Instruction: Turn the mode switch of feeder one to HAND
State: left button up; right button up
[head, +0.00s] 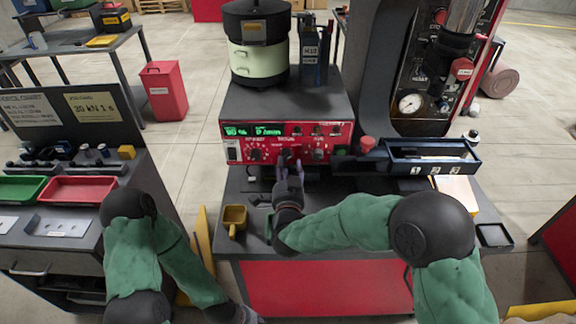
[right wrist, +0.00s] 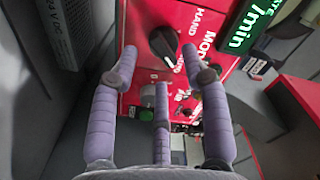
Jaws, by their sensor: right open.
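Feeder one's red control panel (head: 285,142) faces me below the feeder bowl (head: 258,45). In the right wrist view a black rotary knob (right wrist: 163,44) sits beside the white HAND and MODE lettering on the red panel (right wrist: 215,62). Its pointer setting is too small to read surely. My right gripper (head: 289,166) is in front of the panel's middle and hides part of it. Its open fingers (right wrist: 160,58) stand on either side of the knob in that view, with nothing held; contact cannot be told. My left gripper (head: 246,316) is cut off at the bottom edge.
A dark blue tray (head: 430,150) stands right of the panel. A yellow scoop (head: 235,219) lies on the bench to the left of my right gripper. A pressure gauge (head: 410,103) is on the machine at right. A green display (right wrist: 250,25) is near the knob.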

aim_at(287, 156)
jog(key=shift+w, duration=1.3)
grip_shut()
